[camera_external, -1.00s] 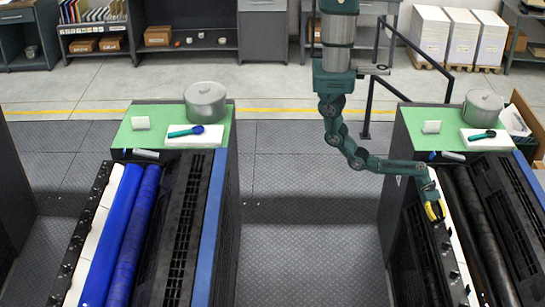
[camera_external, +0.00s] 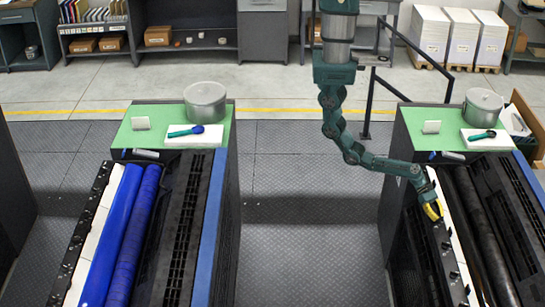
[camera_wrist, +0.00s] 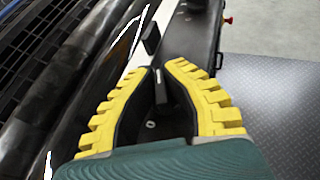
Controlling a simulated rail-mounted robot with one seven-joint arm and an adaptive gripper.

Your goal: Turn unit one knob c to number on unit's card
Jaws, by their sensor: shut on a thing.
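My gripper (camera_external: 433,210), with yellow fingers, is at the left edge of the right-hand unit, which has black rollers (camera_external: 468,215). In the wrist view, my gripper (camera_wrist: 165,70) is closed around a dark knob (camera_wrist: 162,88) on the unit's edge rail; the fingers hide part of it. Another dark knob (camera_wrist: 150,39) stands just beyond the fingertips. Unit numbers and knob letters are not legible.
Each green top carries a metal pot, the left one (camera_external: 205,101) and the right one (camera_external: 482,109), and a spatula on a white pad. A clear walkway (camera_external: 310,220) lies between the units. A red button (camera_wrist: 228,20) shows on the rail's far end.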

